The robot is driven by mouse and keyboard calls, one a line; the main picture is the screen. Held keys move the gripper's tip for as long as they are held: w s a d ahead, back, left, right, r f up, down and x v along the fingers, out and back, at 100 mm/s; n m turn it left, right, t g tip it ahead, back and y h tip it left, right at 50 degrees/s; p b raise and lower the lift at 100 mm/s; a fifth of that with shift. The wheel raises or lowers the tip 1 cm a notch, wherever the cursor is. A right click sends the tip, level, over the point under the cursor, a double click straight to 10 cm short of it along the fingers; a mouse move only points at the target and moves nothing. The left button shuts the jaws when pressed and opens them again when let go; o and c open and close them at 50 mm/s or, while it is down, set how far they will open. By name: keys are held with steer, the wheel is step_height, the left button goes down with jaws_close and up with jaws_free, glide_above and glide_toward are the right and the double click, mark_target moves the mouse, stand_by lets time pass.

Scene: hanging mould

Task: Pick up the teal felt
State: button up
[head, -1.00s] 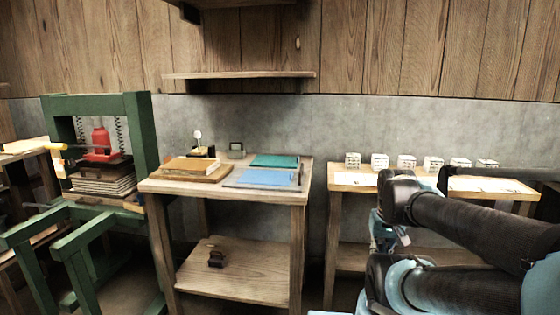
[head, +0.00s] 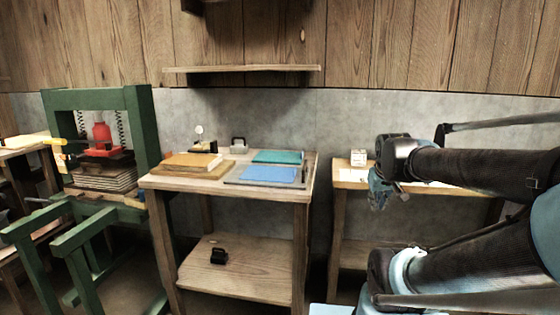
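The teal felt (head: 278,157) lies flat at the back right of the middle wooden table (head: 212,186). A blue sheet (head: 267,174) lies in front of it on a grey board. My gripper (head: 380,192) is at the end of my dark arm, to the right of the middle table and apart from the felt. It appears in front of the right table. It is small and partly hidden by my arm, so its fingers cannot be made out.
A wooden board stack (head: 192,165) sits left of the felts. A green press (head: 147,125) stands at the left. A wall shelf (head: 242,68) hangs above the table. The right table (head: 350,176) holds a white block (head: 358,158); my arm covers much of it.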

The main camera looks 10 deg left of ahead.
mark_target(301, 159)
steer(key=w+a+r+n+t, duration=0.1)
steer(key=w+a+r+n, duration=0.15)
steer(key=w+n, duration=0.3)
steer(key=w+a+r+n+t+h, duration=0.1)
steer(key=w+a+r+n, duration=0.1)
steer(key=w+a+n, duration=0.3)
steer(key=w+a+r+n+t, duration=0.2)
steer(key=w+n, duration=0.3)
steer(key=n, duration=0.1)
steer(key=w+a+r+n+t, duration=0.1)
steer(key=w+a+n, duration=0.1)
steer(key=a+n, duration=0.3)
steer(key=w+a+r+n+t, duration=0.1)
steer(key=a+n, duration=0.5)
steer(key=a, duration=0.1)
steer(key=w+a+r+n+t+y, duration=0.1)
steer(key=w+a+n, duration=0.1)
steer(key=a+n, duration=0.3)
steer(key=shift+w+a+r, duration=0.15)
steer(key=shift+w+a, duration=0.15)
steer(key=shift+a, duration=0.35)
steer(key=shift+w+a+n+t, duration=0.15)
steer(key=shift+w+n+t, duration=0.15)
steer(key=shift+w, duration=0.25)
steer(key=shift+f+x, duration=0.15)
steer(key=shift+x, duration=3.95)
steer(key=shift+f+x, duration=0.1)
steer(key=shift+x, duration=3.95)
steer(key=shift+s, duration=0.1)
jaws_close()
